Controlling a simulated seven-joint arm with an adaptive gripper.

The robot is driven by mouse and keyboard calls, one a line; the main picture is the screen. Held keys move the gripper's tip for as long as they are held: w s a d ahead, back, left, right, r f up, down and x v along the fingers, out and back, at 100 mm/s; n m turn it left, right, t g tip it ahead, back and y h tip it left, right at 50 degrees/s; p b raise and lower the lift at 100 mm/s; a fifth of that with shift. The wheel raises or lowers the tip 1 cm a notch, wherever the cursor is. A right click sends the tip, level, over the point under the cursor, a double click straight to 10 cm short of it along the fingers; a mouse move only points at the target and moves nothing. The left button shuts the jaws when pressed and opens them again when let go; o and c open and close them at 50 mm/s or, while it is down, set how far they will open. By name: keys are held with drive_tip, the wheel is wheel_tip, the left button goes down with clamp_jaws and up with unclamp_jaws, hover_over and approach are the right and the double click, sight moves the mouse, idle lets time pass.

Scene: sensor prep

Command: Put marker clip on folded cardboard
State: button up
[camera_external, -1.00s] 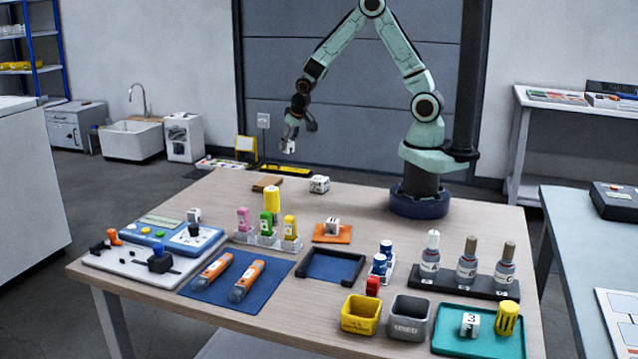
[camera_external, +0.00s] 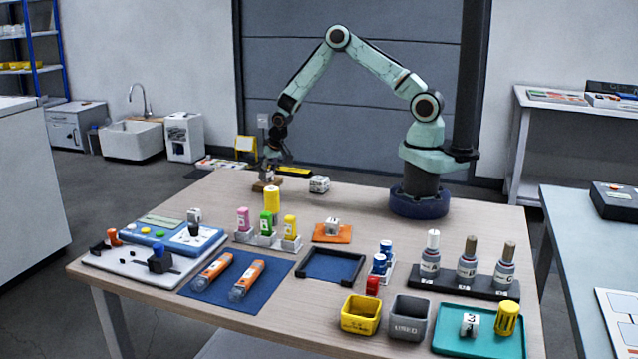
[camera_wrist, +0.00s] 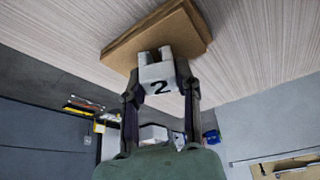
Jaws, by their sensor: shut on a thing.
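The marker clip (camera_wrist: 158,79) is a white block with a black 2 and two upright prongs. My gripper (camera_wrist: 160,92) is shut on it, with one finger at each side. In the wrist view the clip overlaps the folded cardboard (camera_wrist: 150,35), a brown flat stack on the wooden table. In the external view my gripper (camera_external: 270,176) is low at the table's far left edge, over the folded cardboard (camera_external: 259,187), which is mostly hidden. I cannot tell whether the clip touches the cardboard.
A white block (camera_external: 319,184) stands right of the cardboard. Another white clip sits on an orange mat (camera_external: 347,238). The table's back right, before my base, is clear.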

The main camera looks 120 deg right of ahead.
drive_tip(key=shift+f, duration=0.1)
drive_tip(key=o, duration=0.8)
